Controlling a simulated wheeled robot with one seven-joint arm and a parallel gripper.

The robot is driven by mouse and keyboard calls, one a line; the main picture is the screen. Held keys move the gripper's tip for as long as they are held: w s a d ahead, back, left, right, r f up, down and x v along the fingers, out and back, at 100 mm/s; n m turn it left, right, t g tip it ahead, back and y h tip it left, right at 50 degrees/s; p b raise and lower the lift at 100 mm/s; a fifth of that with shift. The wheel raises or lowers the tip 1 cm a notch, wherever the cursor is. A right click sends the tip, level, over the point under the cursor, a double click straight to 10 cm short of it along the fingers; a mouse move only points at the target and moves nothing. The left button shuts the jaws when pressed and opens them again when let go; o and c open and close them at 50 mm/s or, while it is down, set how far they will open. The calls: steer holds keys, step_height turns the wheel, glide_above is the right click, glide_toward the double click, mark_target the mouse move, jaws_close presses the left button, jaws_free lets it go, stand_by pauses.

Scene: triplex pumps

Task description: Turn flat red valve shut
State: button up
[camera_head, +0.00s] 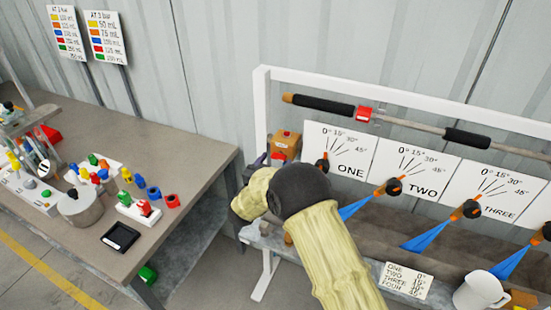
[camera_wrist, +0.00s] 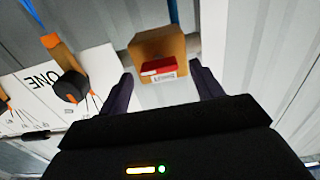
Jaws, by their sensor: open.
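A flat red piece (camera_wrist: 158,67) with a pale lettered label sits on the front of a brown box-shaped body (camera_wrist: 160,45) in the wrist view. In the head view the brown box (camera_head: 286,136) stands left of panel ONE, with its red part (camera_head: 284,148) low on its face. My gripper (camera_head: 270,158) is in front of the box, just left of the red part in the picture. In the wrist view my gripper (camera_wrist: 162,88) is open, with the red piece lying between its dark purple fingers. I cannot see contact. My wrist and arm hide the area below.
Dial panel ONE (camera_head: 338,150) and its black-orange knob (camera_head: 322,163) are close to the right of my gripper. A white frame (camera_head: 260,105) carries a pipe with a red block (camera_head: 364,114). A cluttered table (camera_head: 190,140) stands left. A white mug (camera_head: 480,290) is front right.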

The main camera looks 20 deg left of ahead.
steer(key=shift+w, duration=0.55)
steer(key=shift+c, duration=0.3)
steer(key=c, duration=0.9)
